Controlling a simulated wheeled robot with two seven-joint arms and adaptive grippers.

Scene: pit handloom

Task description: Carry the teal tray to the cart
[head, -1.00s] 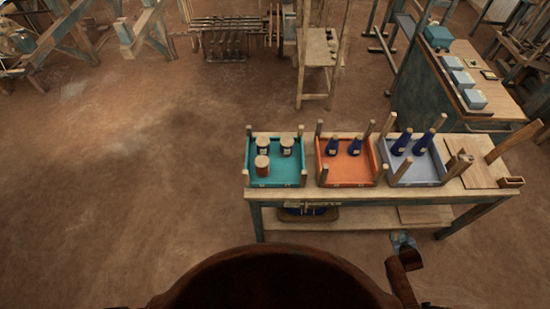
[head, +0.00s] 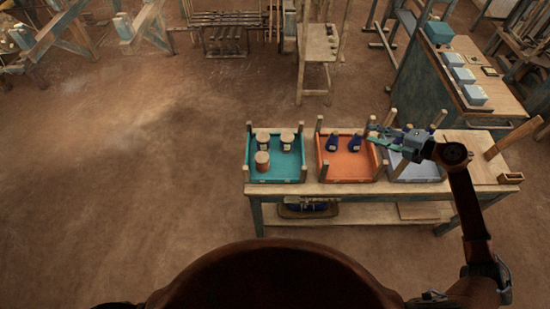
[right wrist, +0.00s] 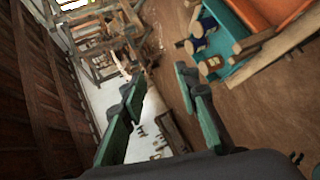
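The teal tray (head: 288,166) sits at the left end of the wooden table (head: 350,193). It holds three jars with wooden lids, two dark and one reddish-brown, and has wooden posts at its corners. It also shows at the upper right in the right wrist view (right wrist: 232,40). My right gripper (head: 372,137) reaches in from the right over the orange and grey-lilac trays, pointing left, to the right of the teal tray. Its two fingers are apart and empty in the right wrist view (right wrist: 158,88). My left gripper is not seen. I cannot tell a cart for certain.
The orange tray (head: 345,167) holds two blue bottles. The grey-lilac tray (head: 412,173) beside it is partly hidden by my right gripper. A dark bench with blue boxes (head: 463,75) stands at the back right. The floor left of the table is clear.

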